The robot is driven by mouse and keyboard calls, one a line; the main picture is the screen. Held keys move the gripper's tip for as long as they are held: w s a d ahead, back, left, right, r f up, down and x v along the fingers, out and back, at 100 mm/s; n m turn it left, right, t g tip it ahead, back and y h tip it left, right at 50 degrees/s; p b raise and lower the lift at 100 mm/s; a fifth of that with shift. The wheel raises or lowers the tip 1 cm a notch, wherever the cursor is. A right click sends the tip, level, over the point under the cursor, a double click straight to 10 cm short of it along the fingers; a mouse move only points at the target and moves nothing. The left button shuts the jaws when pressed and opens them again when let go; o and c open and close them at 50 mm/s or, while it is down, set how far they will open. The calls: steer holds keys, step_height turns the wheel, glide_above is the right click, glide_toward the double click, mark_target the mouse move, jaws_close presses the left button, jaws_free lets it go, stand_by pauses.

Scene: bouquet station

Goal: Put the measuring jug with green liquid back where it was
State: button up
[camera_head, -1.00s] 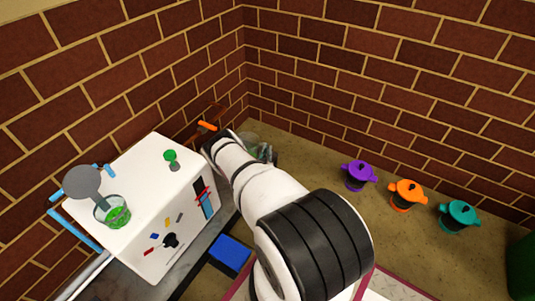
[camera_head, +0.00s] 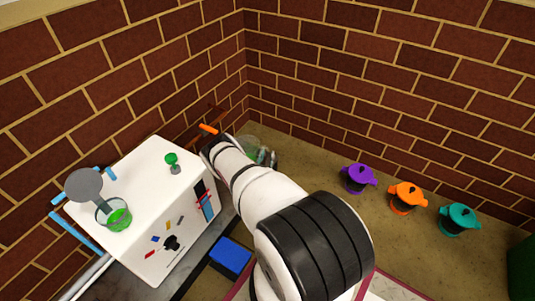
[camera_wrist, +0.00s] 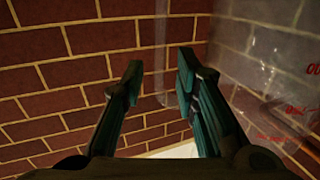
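A clear vessel with red markings (camera_wrist: 290,95) fills the right of the wrist view and looks like the measuring jug. A clear upright strip, perhaps its handle (camera_wrist: 164,60), shows between and beyond my fingers. My gripper (camera_wrist: 160,70) is open, with a gap on both sides of that strip. In the head view a clear, faintly green glass vessel (camera_head: 251,145) stands in the back corner, partly hidden by my arm; my gripper is hidden there. No liquid shows in the wrist view. Another clear glass with green contents (camera_head: 120,218) stands on the white box (camera_head: 148,190).
A blue block (camera_head: 230,257) lies below. Brick walls close the corner.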

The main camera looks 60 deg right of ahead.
steer(key=p+v, duration=0.3)
steer(key=v, duration=0.7)
steer(key=shift+a, duration=0.2)
steer(key=shift+s, duration=0.15)
